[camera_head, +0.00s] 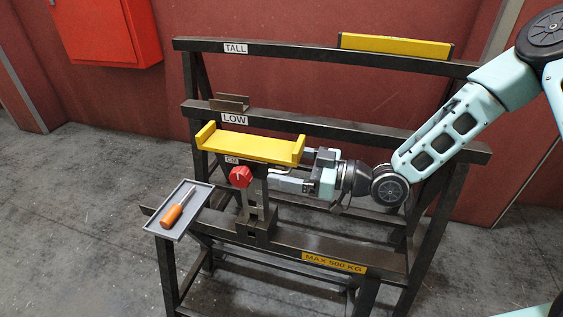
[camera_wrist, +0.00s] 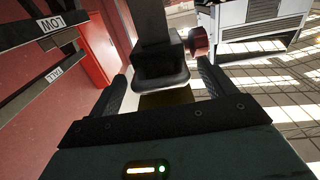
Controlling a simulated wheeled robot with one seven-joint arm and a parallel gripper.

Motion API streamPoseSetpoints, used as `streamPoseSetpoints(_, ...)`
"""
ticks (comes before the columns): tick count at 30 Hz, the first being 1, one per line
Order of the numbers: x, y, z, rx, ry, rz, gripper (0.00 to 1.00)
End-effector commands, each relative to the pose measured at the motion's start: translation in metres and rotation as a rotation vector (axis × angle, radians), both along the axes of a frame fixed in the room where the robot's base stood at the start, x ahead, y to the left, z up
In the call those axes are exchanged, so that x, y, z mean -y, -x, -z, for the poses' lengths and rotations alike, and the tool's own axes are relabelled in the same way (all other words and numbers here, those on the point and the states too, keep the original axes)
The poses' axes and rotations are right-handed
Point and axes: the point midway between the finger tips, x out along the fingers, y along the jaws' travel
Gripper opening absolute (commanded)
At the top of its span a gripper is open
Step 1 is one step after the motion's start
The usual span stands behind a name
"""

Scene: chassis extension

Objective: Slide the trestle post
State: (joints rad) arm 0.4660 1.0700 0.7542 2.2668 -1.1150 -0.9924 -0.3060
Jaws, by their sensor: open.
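The trestle post (camera_head: 257,190) stands upright on the trestle's lower front rail (camera_head: 320,246). It carries a yellow cradle (camera_head: 252,147) with raised ends and has a red knob (camera_head: 240,177) on its front. My gripper (camera_head: 288,170) comes in from the right, just under the cradle's right end, with its fingers pointing at the post. In the wrist view my gripper (camera_wrist: 163,85) is open, and the dark post (camera_wrist: 155,35) shows in line with the gap between the fingers. The red knob (camera_wrist: 197,42) is beside it. I cannot tell whether a finger touches the post.
Rails marked TALL (camera_head: 290,53) and LOW (camera_head: 320,127) run behind the post. A yellow bar (camera_head: 396,46) sits on the tall rail. A grey tray (camera_head: 163,229) with an orange-handled screwdriver (camera_head: 175,212) is at the left. A red cabinet (camera_head: 107,30) hangs on the wall.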

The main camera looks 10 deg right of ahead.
Motion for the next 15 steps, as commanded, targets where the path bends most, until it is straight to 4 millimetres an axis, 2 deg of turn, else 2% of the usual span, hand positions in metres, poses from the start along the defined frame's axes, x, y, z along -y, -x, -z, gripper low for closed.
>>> streamPoseSetpoints(6, -0.0137, -0.0056, -0.0002, 0.0, 0.0, 0.0, 0.83)
streamPoseSetpoints(14, -0.0146, -0.006, -0.0001, 0.001, 0.0, 0.0, 0.83)
streamPoseSetpoints(15, -0.0145, -0.006, -0.0001, 0.0, 0.0, 0.0, 0.77)
